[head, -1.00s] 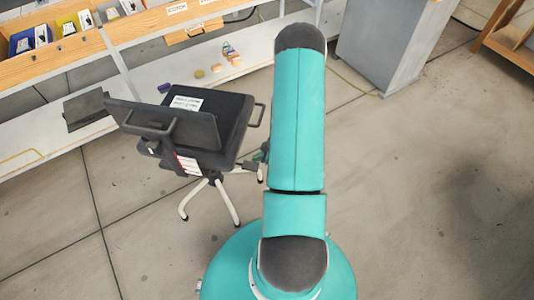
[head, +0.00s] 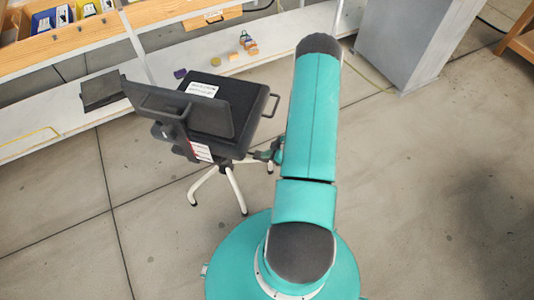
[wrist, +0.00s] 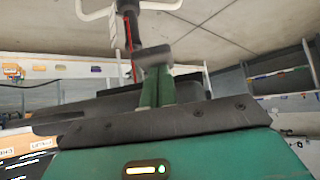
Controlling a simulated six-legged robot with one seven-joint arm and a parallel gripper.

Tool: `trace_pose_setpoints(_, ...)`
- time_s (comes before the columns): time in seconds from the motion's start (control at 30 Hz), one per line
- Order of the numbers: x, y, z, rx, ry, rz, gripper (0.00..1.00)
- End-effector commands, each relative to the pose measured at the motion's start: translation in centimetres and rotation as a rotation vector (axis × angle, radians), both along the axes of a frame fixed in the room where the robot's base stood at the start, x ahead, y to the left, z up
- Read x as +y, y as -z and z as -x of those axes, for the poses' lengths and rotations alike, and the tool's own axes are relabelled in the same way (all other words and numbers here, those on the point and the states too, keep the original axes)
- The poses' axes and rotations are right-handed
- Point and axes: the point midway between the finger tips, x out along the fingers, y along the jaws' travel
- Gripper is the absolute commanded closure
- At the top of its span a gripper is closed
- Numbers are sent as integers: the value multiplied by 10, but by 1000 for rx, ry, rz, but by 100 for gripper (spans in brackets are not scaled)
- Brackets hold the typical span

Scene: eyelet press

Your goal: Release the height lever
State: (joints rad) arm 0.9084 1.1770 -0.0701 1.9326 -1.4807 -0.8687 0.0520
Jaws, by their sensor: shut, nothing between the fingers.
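A dark office chair stands left of my arm in the head view, with its black seat (head: 248,104), its tilted backrest (head: 205,113) and white legs (head: 236,190). The height lever (head: 262,155) shows as a small dark piece at the seat's right underside, partly hidden by my gripper (head: 277,150). In the wrist view the chair's column (wrist: 131,40) and white legs appear upside down at the top. My gripper (wrist: 156,78) is shut and empty. A grey paddle-like piece (wrist: 153,55) shows at its fingertips; I cannot tell whether they touch.
A shelf rack (head: 100,42) with bins runs behind the chair. Small blocks (head: 248,44) and a dark flat box (head: 102,89) lie on its lower shelf. A grey cabinet (head: 405,45) stands at the back right. The floor right of my arm is clear.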

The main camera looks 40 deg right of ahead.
Motion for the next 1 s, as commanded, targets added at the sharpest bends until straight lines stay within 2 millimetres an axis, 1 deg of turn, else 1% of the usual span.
trace_pose_setpoints(0.27,-1,24,4,-98,4,-58,100)
trace_pose_setpoints(0.4,-1,43,5,-177,3,-104,100)
trace_pose_setpoints(0.6,1,68,2,-299,2,-170,100)
trace_pose_setpoints(0.8,4,89,-3,-403,2,-229,100)
trace_pose_setpoints(1.0,6,102,-9,-407,-2,-230,100)
